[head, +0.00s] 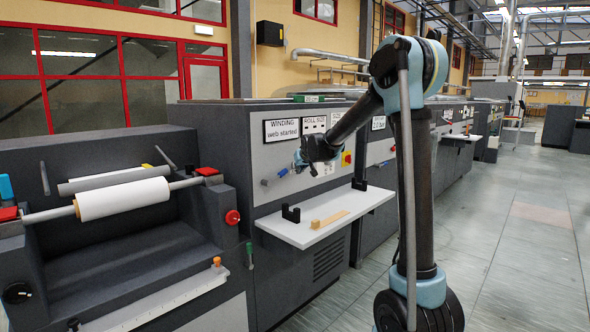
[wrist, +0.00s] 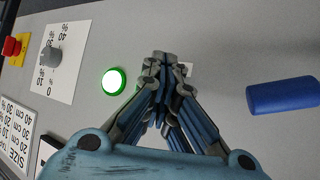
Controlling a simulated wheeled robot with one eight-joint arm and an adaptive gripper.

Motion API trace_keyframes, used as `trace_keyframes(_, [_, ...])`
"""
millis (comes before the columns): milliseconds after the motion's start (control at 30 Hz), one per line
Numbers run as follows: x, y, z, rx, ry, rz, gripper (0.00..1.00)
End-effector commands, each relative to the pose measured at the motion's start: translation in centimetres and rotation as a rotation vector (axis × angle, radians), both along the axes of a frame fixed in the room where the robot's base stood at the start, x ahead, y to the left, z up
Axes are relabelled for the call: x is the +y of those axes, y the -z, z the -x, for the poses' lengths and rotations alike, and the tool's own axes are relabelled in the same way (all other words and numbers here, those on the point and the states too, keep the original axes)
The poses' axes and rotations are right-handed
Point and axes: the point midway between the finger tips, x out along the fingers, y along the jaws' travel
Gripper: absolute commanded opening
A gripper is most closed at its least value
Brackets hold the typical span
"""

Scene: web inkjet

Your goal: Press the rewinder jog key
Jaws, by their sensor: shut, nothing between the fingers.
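My gripper (head: 300,163) is in front of the grey control panel (head: 262,160) of the machine, its fingers pointing at the panel. In the wrist view the gripper (wrist: 160,62) is shut and empty. A lit white round button with a green ring (wrist: 114,81) is just left of the fingertips. A small white label (wrist: 187,69) shows partly behind the fingertips on the right. I see no marking that names the jog key, and the fingers hide part of the panel. I cannot tell whether the fingertips touch the panel.
A blue handle (wrist: 283,95) sticks out at the right in the wrist view. A knob with a percent scale (wrist: 51,58) and a red stop button (wrist: 11,46) are at the left. Below the panel, a white shelf (head: 312,235) holds a wooden block (head: 329,220) and black holders (head: 290,213).

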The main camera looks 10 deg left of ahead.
Motion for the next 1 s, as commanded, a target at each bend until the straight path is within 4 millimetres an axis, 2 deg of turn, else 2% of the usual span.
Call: trace_keyframes(1000, [-1.3, 0.0, 1.1, 0.000, 0.000, 0.000, 0.00])
